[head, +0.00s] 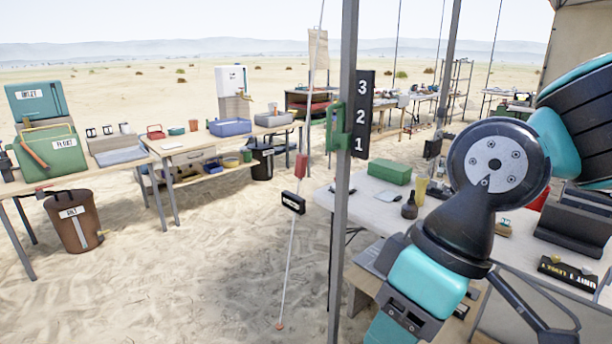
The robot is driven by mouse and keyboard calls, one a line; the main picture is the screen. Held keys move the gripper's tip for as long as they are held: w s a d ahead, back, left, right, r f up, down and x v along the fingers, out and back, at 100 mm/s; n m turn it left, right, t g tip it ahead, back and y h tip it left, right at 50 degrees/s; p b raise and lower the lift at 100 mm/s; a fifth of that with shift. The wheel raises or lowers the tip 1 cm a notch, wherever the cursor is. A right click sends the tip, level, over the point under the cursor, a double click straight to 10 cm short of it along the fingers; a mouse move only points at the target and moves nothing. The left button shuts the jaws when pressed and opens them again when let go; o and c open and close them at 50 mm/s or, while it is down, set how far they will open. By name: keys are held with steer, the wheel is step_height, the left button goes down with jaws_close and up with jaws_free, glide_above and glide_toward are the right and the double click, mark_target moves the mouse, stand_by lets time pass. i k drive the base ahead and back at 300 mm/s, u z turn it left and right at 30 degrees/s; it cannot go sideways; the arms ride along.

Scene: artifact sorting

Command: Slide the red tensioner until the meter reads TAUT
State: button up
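The red tensioner (301,166) sits on a thin slanting guy line (290,250) left of the metal post. The line runs down to a small orange peg (280,326) in the sand. A small black meter (293,202) with a pale display hangs on the line just below the tensioner. Its reading is too small to make out. My arm fills the right side and runs out of the bottom edge, well to the right of the tensioner. My gripper's fingertips do not show.
A metal post (343,180) with a green bracket and a black 3-2-1 sign (362,115) stands between the line and my arm. A white table (345,198) is at the right. Laden workbenches (190,146) stand at the left. Open sand (200,270) lies in front.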

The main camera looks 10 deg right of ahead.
mark_target(301, 162)
steer(key=k, duration=0.8)
steer(key=u, duration=0.95)
steer(key=i, duration=0.9)
steer(key=u, duration=0.85)
steer(key=i, duration=0.9)
steer(key=z, duration=0.45)
steer(key=i, duration=0.85)
steer(key=z, duration=1.35)
steer(key=i, duration=0.65)
steer(key=z, duration=0.2)
